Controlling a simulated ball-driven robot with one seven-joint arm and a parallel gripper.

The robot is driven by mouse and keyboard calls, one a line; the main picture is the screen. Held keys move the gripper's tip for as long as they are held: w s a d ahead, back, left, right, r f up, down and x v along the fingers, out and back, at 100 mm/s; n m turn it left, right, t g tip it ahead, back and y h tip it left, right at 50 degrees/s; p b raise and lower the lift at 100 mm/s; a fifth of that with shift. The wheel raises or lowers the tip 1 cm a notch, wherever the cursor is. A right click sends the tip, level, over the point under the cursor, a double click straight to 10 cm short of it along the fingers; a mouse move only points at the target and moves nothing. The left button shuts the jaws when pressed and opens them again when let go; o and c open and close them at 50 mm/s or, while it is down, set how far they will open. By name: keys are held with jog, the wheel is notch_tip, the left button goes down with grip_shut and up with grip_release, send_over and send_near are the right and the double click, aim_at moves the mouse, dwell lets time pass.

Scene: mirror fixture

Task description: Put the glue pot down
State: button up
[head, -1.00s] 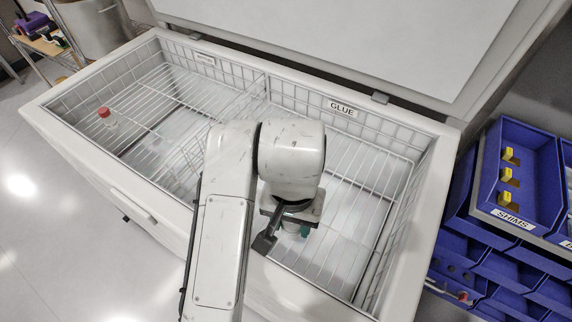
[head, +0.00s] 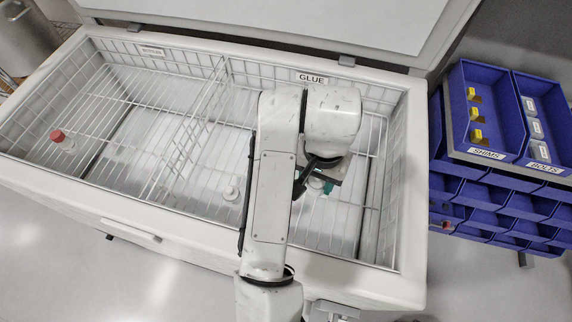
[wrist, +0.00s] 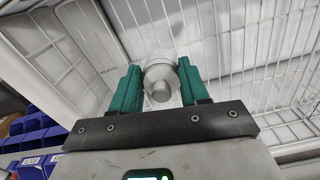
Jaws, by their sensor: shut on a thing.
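The glue pot (wrist: 161,78) is a small, round, whitish pot with a knob-like end. In the wrist view it sits between the green fingers of my gripper (wrist: 160,88), which is shut on it. In the head view my gripper (head: 322,186) is over the right-hand section of the open chest (head: 366,274), under the GLUE label (head: 311,77). The arm hides much of the pot there. I cannot tell whether the pot touches the wire basket.
A wire divider (head: 190,135) splits the chest. The left section holds a red-capped bottle (head: 61,140). The raised lid (head: 290,22) is behind. Blue bins (head: 484,170) stand to the right, with SHIMS and BOLTS trays on top.

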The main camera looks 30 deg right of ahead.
jog(key=w+f+b, duration=0.1)
jog(key=w+f, duration=0.1)
jog(key=w, duration=0.1)
jog(key=w+a+f, duration=0.1)
jog(key=w+f, duration=0.2)
jog(key=w+a+f+b, duration=0.1)
jog(key=w+f, duration=0.1)
jog(key=w, duration=0.1)
jog(key=shift+w+f+b, duration=0.3)
jog(key=shift+w+f, duration=0.05)
jog(key=shift+w, duration=0.05)
jog(key=shift+w+f, duration=0.2)
jog(key=shift+f, duration=1.7)
jog(key=shift+f, duration=0.15)
jog(key=o, duration=1.3)
notch_tip(320, 180, up, 12)
jog(key=p, duration=0.1)
jog(key=shift+r+p, duration=0.2)
jog(key=shift+p, duration=0.15)
